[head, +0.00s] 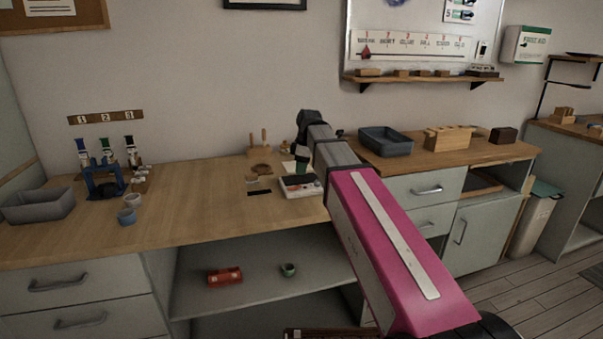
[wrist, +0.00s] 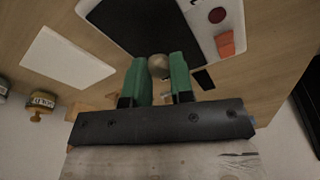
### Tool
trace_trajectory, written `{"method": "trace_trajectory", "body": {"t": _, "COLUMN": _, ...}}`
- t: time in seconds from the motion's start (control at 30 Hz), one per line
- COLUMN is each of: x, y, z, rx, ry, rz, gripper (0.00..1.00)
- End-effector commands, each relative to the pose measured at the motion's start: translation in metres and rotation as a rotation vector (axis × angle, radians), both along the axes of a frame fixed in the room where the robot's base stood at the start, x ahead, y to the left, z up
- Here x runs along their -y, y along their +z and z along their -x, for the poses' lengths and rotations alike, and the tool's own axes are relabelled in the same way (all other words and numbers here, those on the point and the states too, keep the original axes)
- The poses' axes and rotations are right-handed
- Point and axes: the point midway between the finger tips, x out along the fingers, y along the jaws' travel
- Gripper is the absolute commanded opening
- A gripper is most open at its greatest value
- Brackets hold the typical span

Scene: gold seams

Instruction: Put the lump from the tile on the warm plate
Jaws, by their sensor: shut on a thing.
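My gripper (wrist: 158,70) has green fingers and is shut on a small round beige-grey lump (wrist: 157,62) between the fingertips. The lump is seen against the black top of the warm plate (wrist: 130,22); I cannot tell whether it touches it. The warm plate has a white body with a dark red knob and an orange-red part. It also shows in the head view (head: 301,190), on the wooden bench beside my arm. A plain white tile (wrist: 65,60) lies at left in the wrist view, with nothing visible on it.
A yellow-labelled jar (wrist: 40,103) stands left in the wrist view. On the bench are a small black slab (head: 259,192), a blue rack (head: 104,180), small cups (head: 127,215) and a grey tray (head: 38,205). A blue-grey bin (head: 386,141) stands right of my arm. The bench's middle is clear.

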Motion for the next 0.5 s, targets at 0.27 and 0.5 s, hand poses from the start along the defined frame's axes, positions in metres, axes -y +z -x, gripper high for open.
{"method": "trace_trajectory", "body": {"t": 0.27, "x": 0.000, "y": -0.019, "z": 0.000, "rx": 0.000, "ry": 0.000, "rz": 0.000, "gripper": 0.00}}
{"method": "trace_trajectory", "body": {"t": 0.5, "x": 0.000, "y": -0.021, "z": 0.000, "rx": 0.000, "ry": 0.000, "rz": 0.000, "gripper": 0.00}}
